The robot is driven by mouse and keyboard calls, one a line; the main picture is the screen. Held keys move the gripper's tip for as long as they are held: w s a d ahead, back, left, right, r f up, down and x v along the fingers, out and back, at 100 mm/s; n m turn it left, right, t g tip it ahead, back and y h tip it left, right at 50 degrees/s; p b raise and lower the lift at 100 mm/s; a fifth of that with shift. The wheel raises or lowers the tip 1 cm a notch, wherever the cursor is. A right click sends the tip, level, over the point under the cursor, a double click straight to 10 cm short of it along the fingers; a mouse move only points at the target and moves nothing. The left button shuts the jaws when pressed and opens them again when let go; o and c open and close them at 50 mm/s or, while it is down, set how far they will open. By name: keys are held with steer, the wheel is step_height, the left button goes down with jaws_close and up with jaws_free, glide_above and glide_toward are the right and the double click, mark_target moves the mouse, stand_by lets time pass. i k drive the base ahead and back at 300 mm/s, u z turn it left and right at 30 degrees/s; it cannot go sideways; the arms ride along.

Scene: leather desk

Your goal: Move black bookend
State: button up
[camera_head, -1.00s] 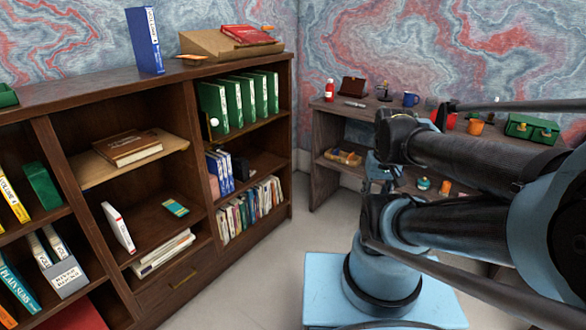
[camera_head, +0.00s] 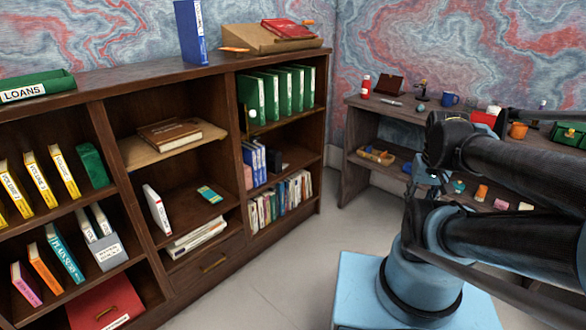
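A small black block (camera_head: 276,160), which looks like the black bookend, stands on the middle shelf of the bookcase's right bay. It is just right of the blue books (camera_head: 254,158) and partly in shadow, so its exact shape is hard to tell. My arm is folded at the right of the view, well apart from the bookcase. The fingers of my gripper cannot be made out in this view.
The wooden bookcase (camera_head: 205,266) fills the left, with green binders (camera_head: 290,90) above the black block and upright books (camera_head: 280,199) below. A dark desk (camera_head: 358,134) with small items stands at the back right. Bare floor (camera_head: 280,270) lies between bookcase and arm.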

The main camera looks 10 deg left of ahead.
mark_target(273, 156)
steer(key=k, duration=1.45)
steer(key=u, duration=0.75)
steer(key=i, duration=1)
steer(key=z, duration=0.05)
